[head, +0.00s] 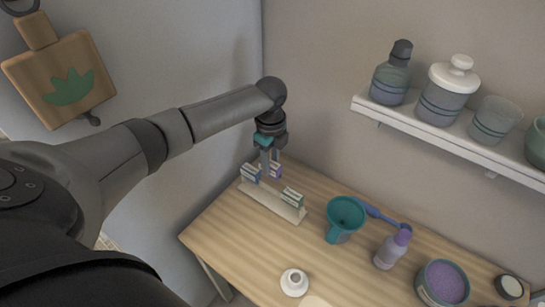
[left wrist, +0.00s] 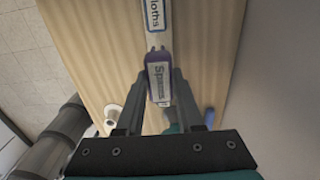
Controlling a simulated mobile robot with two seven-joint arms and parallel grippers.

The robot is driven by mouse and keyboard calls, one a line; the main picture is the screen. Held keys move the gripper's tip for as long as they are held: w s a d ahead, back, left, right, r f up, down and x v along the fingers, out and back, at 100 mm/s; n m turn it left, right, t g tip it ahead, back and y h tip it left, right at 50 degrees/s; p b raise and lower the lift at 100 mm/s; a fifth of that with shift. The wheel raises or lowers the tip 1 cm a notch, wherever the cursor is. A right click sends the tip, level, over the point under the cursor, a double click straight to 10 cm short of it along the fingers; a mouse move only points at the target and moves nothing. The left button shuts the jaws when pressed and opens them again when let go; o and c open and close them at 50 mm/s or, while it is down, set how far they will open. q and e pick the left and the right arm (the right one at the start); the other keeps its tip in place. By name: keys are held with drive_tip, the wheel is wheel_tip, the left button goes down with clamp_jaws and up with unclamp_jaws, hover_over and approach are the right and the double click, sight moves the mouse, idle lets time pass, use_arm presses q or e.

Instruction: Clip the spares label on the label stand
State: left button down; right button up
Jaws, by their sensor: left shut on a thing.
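The label stand (head: 273,204) is a long pale bar on the wooden table, below the end of my left arm. A blue-edged label (head: 251,174) sits at its left end and a green-edged label (head: 292,198) towards its right end. My left gripper (head: 274,164) points down over the back of the stand, shut on the purple-edged spares label (head: 277,171). In the left wrist view the word "Spares" shows on this label (left wrist: 160,82) between the fingers. A label ending in "oths" (left wrist: 156,14) lies beyond it. I cannot tell whether the spares label touches the stand.
On the table (head: 228,222) to the right are a teal funnel-like cup (head: 345,216), a blue-handled tool (head: 382,216), a purple-capped bottle (head: 390,250), a purple-filled jar (head: 443,283) and a small white dish (head: 294,282). A wall shelf (head: 450,136) holds several jars.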

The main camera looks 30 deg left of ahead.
sight(271, 174)
use_arm(q)
drive_tip(key=shift+r+p, duration=0.1)
drive_tip(key=shift+p, duration=0.3)
drive_tip(key=shift+f+b, duration=1.35)
drive_tip(key=shift+f, duration=1.05)
drive_tip(key=shift+f, duration=0.1)
drive_tip(key=shift+f, duration=0.3)
